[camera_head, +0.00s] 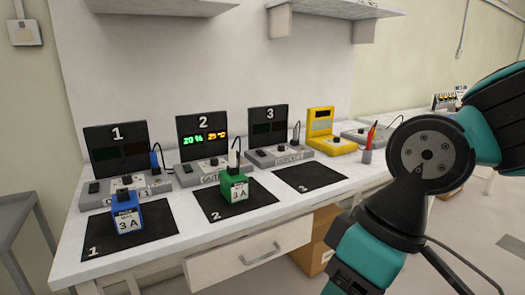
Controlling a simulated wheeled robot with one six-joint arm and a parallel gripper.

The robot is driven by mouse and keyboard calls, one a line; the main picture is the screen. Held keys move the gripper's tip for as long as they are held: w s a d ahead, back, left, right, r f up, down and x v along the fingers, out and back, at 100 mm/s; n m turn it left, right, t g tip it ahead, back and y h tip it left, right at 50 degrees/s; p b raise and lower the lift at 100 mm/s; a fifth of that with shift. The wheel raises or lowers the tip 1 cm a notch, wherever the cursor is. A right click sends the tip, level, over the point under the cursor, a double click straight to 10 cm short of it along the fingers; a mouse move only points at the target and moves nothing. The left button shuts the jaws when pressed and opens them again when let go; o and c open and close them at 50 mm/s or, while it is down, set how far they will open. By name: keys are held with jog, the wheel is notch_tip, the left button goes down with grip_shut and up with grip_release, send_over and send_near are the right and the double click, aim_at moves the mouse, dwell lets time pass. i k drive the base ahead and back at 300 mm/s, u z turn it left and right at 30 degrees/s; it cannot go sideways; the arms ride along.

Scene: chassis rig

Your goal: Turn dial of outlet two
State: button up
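Outlet two is a grey box (204,174) with an upright dark screen marked 2 (202,123), in the middle of the bench. Its screen is lit, with a green reading that looks like 20 % and an orange temperature reading that is too small to be sure of. A small dark dial (214,162) sits on top of the box; its setting cannot be read. My gripper is out of view; only my arm links show at the right.
A blue block (127,213) stands on mat 1. Mat 3 (303,180) is bare. A yellow device (323,132) and a pen cup (366,156) stand further right. Shelves (332,8) hang above.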

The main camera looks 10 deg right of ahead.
aim_at(214, 162)
jog(key=z, duration=0.2)
jog(key=i, duration=1.35)
jog(key=u, duration=0.75)
